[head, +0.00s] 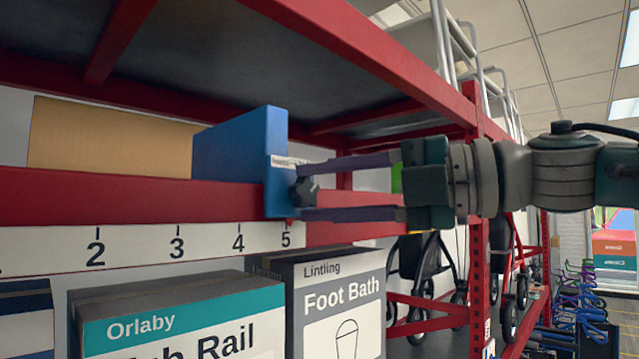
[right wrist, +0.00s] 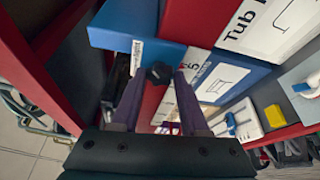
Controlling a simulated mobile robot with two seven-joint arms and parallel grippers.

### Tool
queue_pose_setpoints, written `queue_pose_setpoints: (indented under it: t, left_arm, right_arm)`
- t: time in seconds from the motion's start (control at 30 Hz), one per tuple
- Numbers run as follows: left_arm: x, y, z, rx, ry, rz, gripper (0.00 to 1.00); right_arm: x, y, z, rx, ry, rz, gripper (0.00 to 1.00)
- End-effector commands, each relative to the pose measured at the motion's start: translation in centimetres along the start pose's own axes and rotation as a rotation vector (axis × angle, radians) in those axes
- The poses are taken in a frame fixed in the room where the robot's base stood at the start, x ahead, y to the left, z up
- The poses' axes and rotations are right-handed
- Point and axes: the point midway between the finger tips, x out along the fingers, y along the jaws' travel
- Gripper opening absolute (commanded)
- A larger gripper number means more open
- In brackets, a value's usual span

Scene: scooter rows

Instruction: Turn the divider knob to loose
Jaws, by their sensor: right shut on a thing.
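The blue divider (head: 277,145) stands on the red shelf beam near the number 5, with a small white label on its front edge. Its dark knob (head: 304,191) sticks out from that front edge. My right gripper (head: 299,190) comes in from the right, with one finger above the knob and one below, shut on it. In the right wrist view the knob (right wrist: 158,72) sits between the two fingertips and the divider (right wrist: 118,43) lies behind it. Which setting the knob points to cannot be read. My left gripper is not in view.
A numbered white strip (head: 140,245) runs under the red beam (head: 120,195). A cardboard box (head: 105,138) stands left of the divider. Orlaby (head: 180,315) and Foot Bath (head: 335,300) boxes stand below. A red upright (head: 479,250) rises at the right.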

Motion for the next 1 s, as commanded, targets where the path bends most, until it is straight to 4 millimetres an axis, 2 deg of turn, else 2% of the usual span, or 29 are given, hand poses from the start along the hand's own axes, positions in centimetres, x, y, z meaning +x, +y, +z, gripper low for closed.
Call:
queue_pose_setpoints:
  t: [0.3, 0.83, 0.87, 1.0]
  left_arm:
    - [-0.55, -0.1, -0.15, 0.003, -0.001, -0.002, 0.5]
    - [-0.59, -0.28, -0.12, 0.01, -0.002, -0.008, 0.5]
    - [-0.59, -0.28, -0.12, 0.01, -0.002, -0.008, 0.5]
    - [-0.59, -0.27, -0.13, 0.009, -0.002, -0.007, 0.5]
  right_arm:
    - [0.01, 0.11, 0.05, -0.112, -0.003, -0.047, 0.0]
    - [0.04, 0.05, 0.02, -0.133, -0.002, -0.055, 0.0]
    - [0.04, 0.05, 0.02, -0.132, -0.002, -0.055, 0.45]
    - [0.04, 0.06, 0.0, -0.132, -0.002, -0.055, 0.61]
